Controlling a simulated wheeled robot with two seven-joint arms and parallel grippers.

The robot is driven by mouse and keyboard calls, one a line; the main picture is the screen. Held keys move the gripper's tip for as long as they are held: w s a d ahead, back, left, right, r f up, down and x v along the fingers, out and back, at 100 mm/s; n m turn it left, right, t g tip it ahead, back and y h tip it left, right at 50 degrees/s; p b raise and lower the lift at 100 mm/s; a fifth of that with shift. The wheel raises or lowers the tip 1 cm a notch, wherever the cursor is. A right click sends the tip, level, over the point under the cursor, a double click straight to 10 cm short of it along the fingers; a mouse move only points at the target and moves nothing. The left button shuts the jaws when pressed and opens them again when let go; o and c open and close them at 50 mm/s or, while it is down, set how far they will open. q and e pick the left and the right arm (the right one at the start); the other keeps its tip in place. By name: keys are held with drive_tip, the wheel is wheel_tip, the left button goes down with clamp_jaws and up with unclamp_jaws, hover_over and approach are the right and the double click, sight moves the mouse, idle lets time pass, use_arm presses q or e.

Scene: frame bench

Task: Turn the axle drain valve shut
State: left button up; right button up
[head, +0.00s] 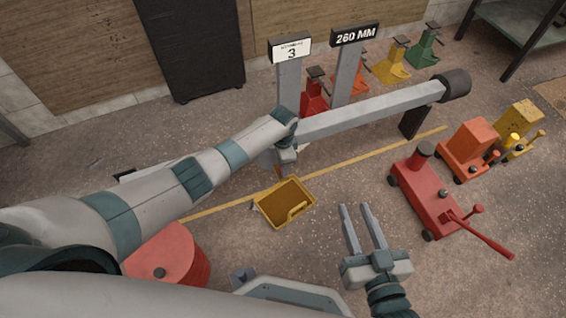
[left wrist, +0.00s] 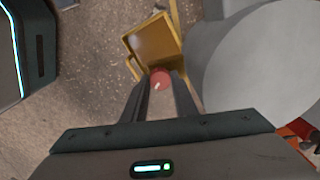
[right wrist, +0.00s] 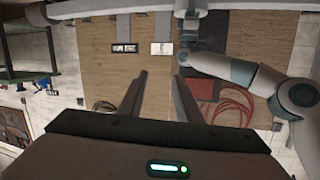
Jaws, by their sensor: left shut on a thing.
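A small round red knob (left wrist: 160,80), which I take to be the drain valve's handle, shows between my left fingertips in the left wrist view. My left gripper (left wrist: 160,86) is shut on it. In the head view my left gripper (head: 285,165) is beside the near end of the grey axle beam (head: 375,112), and the knob is hidden there. A large grey rounded body (left wrist: 265,60) stands close to the right of the fingers. My right gripper (head: 356,208) is open and empty, held over the floor and away from the axle.
A yellow tray (head: 280,203) lies on the floor below the left gripper. A red jack (head: 430,198), an orange jack (head: 466,150) and a yellow jack (head: 518,130) stand at the right. A red drum (head: 170,260) is at lower left. Signposts (head: 290,85) stand behind the axle.

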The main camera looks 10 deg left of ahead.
use_arm(q)
drive_tip(key=m, duration=0.2)
drive_tip(key=shift+m+p, duration=0.35)
drive_tip(key=shift+m, duration=2.15)
drive_tip(key=shift+d+m, duration=0.1)
drive_tip(key=shift+m, duration=0.9)
use_arm(e)
drive_tip(key=shift+s+d+f+g+h, duration=0.15)
drive_tip(key=shift+s+d+f+g, duration=0.1)
drive_tip(key=shift+f+g, duration=0.35)
drive_tip(key=shift+s+d+f+g+h, duration=0.2)
drive_tip(key=shift+s+f+g, duration=0.05)
drive_tip(key=shift+f, duration=0.55)
drive_tip(key=shift+s+d+f+g+h, duration=0.15)
drive_tip(key=shift+s+d+f+g, duration=0.1)
drive_tip(key=shift+f+g, duration=0.35)
drive_tip(key=shift+f, duration=0.1)
use_arm(q)
drive_tip(key=o, duration=0.8)
drive_tip(key=shift+r, duration=0.1)
